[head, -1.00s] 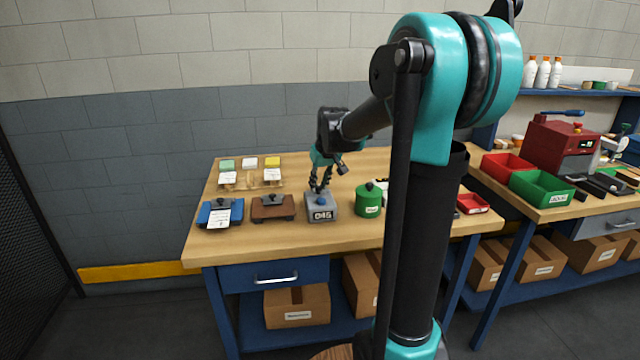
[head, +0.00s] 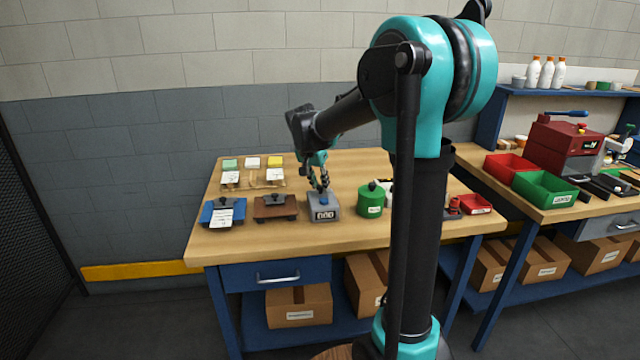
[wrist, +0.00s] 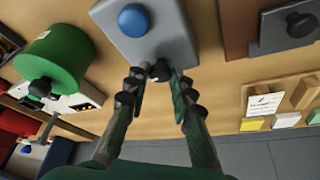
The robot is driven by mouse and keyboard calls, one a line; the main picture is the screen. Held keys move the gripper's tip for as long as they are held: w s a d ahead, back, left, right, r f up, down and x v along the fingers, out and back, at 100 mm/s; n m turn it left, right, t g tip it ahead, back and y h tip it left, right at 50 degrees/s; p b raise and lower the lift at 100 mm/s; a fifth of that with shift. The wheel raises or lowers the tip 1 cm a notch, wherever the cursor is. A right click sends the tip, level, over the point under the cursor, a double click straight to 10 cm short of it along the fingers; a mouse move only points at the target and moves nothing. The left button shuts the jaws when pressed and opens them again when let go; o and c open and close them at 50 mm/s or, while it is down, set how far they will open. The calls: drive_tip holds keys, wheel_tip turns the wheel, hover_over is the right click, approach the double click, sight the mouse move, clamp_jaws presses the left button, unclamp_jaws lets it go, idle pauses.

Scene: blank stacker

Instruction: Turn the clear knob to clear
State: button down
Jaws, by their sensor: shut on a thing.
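The grey counter box (head: 327,206) stands on the wooden workbench with a blue button on top. Its front display (head: 325,215) seems to read 000. My gripper (head: 320,187) reaches down at the box's back edge in the head view. In the wrist view the fingertips of my gripper (wrist: 159,75) close around a small dark knob (wrist: 160,70) on the edge of the grey box (wrist: 178,42), near the blue button (wrist: 134,20). The knob is hidden behind the box and fingers in the head view.
A green canister (head: 370,201) stands close right of the box. A brown block device (head: 275,207) and a blue one (head: 222,212) stand left. Colored pads and cards lie at the back left. A red tray (head: 475,204) is at the right.

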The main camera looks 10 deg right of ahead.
drive_tip(key=shift+w+a+m+h, duration=0.1)
drive_tip(key=shift+m+h, duration=0.2)
drive_tip(key=shift+m, duration=0.4)
drive_tip(key=c, duration=1.3)
unclamp_jaws()
drive_tip(key=shift+g, duration=0.3)
drive_tip(key=v, duration=1.2)
